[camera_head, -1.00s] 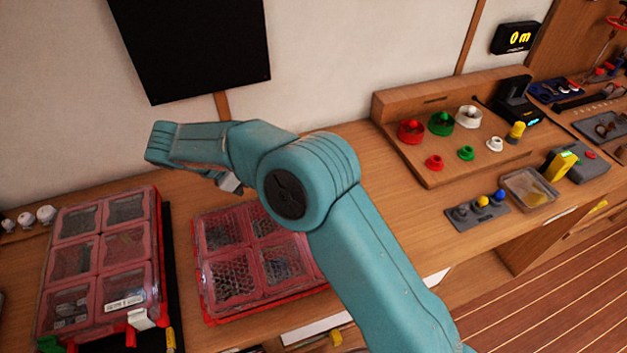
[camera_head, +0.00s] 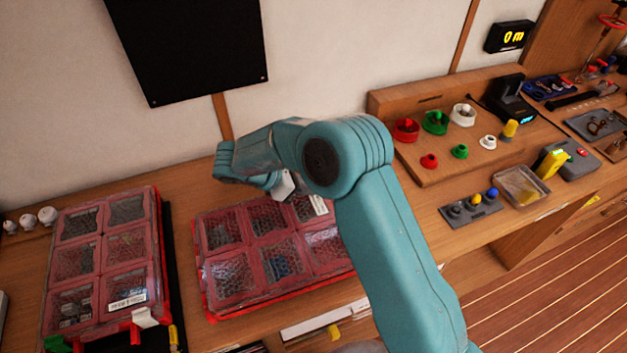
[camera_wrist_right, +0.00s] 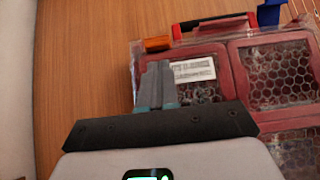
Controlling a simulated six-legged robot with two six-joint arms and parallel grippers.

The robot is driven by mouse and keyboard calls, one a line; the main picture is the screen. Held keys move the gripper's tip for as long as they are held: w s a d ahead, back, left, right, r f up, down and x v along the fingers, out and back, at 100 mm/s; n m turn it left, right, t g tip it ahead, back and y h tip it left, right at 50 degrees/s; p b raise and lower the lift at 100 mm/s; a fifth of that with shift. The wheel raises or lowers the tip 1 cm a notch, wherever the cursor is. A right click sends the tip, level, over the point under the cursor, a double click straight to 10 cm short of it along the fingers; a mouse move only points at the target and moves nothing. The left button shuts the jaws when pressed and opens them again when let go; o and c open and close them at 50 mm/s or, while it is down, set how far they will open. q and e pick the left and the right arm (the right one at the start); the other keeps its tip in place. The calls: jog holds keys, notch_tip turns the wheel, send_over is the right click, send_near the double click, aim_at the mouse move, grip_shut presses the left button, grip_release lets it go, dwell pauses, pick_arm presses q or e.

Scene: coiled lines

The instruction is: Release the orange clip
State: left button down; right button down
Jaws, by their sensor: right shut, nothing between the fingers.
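The orange clip (camera_wrist_right: 157,44) sits at the upper left corner of a red-framed case with clear lid windows (camera_wrist_right: 222,50) in the right wrist view. My right gripper (camera_wrist_right: 158,68) is shut and empty, its fingers together just below the clip in that picture. A gap seems to show between fingertips and clip, but I cannot tell the height between them. In the head view the same case (camera_head: 228,292) lies on the bench under my right arm. The clip cannot be made out there, and my right fingertips are hidden or too small. My left gripper is not in view.
A blue clip (camera_wrist_right: 268,13) is on the same case edge. A second red case (camera_head: 101,243) lies at the left. A wooden board with coloured knobs (camera_head: 445,180) and a small clear tray (camera_head: 522,187) stand to the right. A black panel (camera_head: 190,45) hangs on the wall.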

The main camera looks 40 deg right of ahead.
jog(key=shift+s+d, duration=0.3)
jog(key=shift+d, duration=0.55)
jog(key=shift+w, duration=0.1)
jog(key=shift+d+r+y, duration=0.15)
jog(key=shift+d+y, duration=0.05)
jog(key=shift+y, duration=0.1)
jog(key=shift+d+r+y, duration=0.15)
jog(key=shift+d+y, duration=0.1)
jog(key=shift+y, duration=0.15)
